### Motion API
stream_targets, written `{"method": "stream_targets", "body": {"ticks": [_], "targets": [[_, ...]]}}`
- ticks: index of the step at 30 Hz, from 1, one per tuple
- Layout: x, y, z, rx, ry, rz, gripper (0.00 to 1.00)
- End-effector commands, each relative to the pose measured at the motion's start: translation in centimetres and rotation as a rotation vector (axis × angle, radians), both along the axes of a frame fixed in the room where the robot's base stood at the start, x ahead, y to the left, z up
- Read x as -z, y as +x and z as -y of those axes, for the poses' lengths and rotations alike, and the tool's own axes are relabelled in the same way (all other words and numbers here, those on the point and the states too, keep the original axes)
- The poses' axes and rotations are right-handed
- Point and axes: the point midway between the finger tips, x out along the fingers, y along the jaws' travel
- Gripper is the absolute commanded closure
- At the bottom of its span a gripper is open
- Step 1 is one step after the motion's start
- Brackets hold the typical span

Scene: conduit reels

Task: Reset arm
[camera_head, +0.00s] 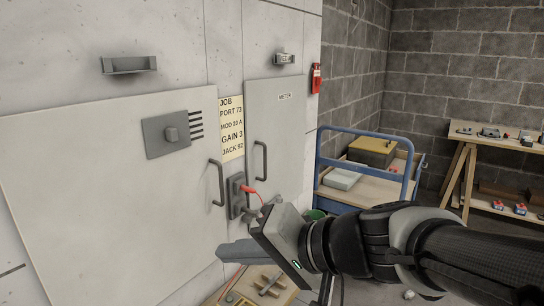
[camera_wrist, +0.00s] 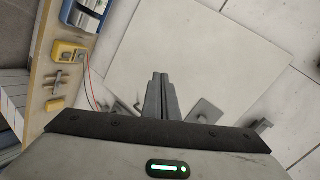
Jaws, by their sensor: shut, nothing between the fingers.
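My gripper (camera_head: 222,250) reaches in from the lower right of the head view and points left, in front of the grey wall cabinets. Its fingers are shut with nothing between them. In the wrist view the two closed fingers (camera_wrist: 158,76) stand together in front of a large pale door. My forearm crosses the lower right of the head view and hides part of the floor and the cart's lower part.
A wide left door (camera_head: 75,185) and a narrow METER door (camera_head: 283,120) flank a job card (camera_head: 231,128). A blue cart (camera_head: 365,140) and wooden bench (camera_head: 468,135) stand right. A small shelf below my gripper holds a yellow meter (camera_wrist: 68,51); the wrist view shows its red lead.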

Motion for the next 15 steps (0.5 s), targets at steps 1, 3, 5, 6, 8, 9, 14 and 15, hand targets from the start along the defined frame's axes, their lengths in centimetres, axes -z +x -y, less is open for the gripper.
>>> {"method": "stream_targets", "body": {"ticks": [1, 3, 5, 6, 8, 9, 14, 15], "targets": [[1.0, -1.5, 0.9, -0.032, -0.093, -0.005, 1.0], [2.7, -3.4, 2.7, -0.062, -0.236, -0.024, 1.0], [3.9, -4.6, 4.8, -0.071, -0.357, -0.037, 1.0], [4.6, -5.2, 6.2, -0.07, -0.432, -0.042, 1.0], [5.3, -5.8, 8.4, -0.061, -0.534, -0.048, 1.0], [5.6, -6.2, 9.8, -0.051, -0.597, -0.05, 1.0], [5.8, -6.9, 15.1, 0.007, -0.812, -0.044, 1.0], [5.7, -7.0, 16.3, 0.024, -0.86, -0.038, 1.0]]}}
